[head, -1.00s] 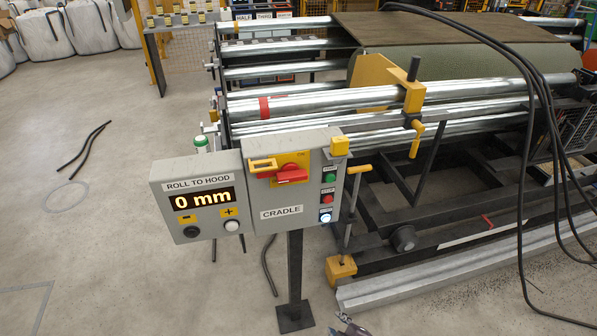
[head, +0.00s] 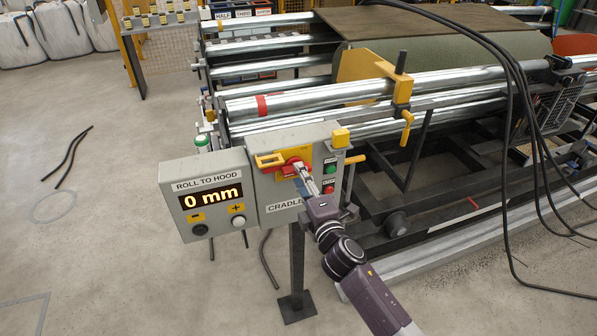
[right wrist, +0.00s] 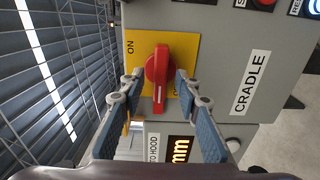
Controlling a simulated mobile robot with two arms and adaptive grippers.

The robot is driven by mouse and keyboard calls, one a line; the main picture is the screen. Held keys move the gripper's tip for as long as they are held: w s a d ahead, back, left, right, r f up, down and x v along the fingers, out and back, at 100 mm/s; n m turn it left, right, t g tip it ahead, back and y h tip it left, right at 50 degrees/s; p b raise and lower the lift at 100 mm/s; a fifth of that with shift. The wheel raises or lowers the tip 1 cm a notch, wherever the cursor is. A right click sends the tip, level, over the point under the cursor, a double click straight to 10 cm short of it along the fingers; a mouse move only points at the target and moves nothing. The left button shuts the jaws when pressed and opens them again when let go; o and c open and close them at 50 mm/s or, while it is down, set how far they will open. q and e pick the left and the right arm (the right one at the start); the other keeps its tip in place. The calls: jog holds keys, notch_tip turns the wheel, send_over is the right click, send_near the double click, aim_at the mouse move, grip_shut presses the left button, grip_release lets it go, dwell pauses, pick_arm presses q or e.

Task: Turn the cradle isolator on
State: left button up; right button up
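The cradle isolator is a red rotary handle (head: 291,167) on a yellow plate on the grey CRADLE box (head: 262,190). In the right wrist view the red handle (right wrist: 158,72) lies between my fingertips, its white mark toward the lower end. ON is printed at the upper left of the yellow plate (right wrist: 185,45); lettering at its lower right is partly hidden by a finger. My right gripper (head: 301,170) is open, with one finger on each side of the handle. Firm contact cannot be told. My left gripper is not in view.
The ROLL TO HOOD box (head: 208,193) with its 0 mm display adjoins on the left. Green and red buttons (head: 330,169) sit right of the handle. Steel rollers (head: 310,98) stand behind; black cables (head: 520,110) hang at right. The floor at left is mostly clear.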

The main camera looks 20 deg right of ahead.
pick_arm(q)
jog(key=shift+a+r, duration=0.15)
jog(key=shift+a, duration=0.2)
pick_arm(e)
jog(key=shift+w, duration=0.95)
grip_shut()
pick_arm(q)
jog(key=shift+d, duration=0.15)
pick_arm(e)
jog(key=shift+f, duration=0.1)
